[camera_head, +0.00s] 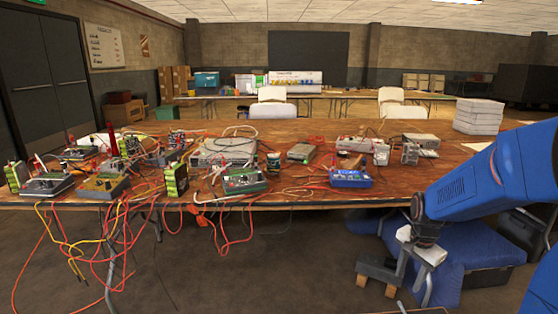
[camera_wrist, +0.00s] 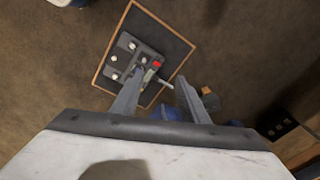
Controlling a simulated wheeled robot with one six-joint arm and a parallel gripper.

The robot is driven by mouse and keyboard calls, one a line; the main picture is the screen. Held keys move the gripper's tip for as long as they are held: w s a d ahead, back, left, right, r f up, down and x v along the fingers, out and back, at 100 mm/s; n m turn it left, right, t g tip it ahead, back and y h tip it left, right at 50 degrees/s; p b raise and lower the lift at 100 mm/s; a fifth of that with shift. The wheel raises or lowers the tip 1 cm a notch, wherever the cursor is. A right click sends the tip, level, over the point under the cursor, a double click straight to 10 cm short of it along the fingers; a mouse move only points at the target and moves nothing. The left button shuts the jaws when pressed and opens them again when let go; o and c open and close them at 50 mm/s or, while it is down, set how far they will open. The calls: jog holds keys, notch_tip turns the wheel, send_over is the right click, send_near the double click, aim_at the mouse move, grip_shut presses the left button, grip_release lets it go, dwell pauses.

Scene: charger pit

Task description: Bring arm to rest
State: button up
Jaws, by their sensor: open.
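My arm, blue with a grey wrist, reaches in from the right in the head view. My gripper (camera_head: 376,286) hangs at its end, in front of the table's front edge and lower than the tabletop. Its fingers are apart and nothing shows held between them. In the wrist view my gripper (camera_wrist: 160,88) is also open. Beyond its fingers is a dark board (camera_wrist: 172,47) with a wooden rim. On the board is a grey device (camera_wrist: 127,62) with several pale round knobs and a red part. One finger hides part of the board.
A wooden table (camera_head: 280,190) holds many instruments and tangled cables. Red and yellow leads (camera_head: 75,250) hang off its front left. A blue meter (camera_head: 350,179) sits near the front edge. A white stack (camera_head: 478,116) stands at the far right. Floor (camera_head: 260,280) is clear at the front middle.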

jog(key=s+a+r+n+t, duration=0.1)
jog(key=s+a+r+n, duration=0.2)
jog(key=s, duration=0.5)
jog(key=s+a+r+n+t, duration=0.1)
jog(key=s+a+r+n, duration=0.2)
jog(key=s+r+n, duration=0.2)
jog(key=s+a+r+n+t, duration=0.1)
jog(key=s+a+r+n, duration=0.3)
jog(key=s, duration=0.7)
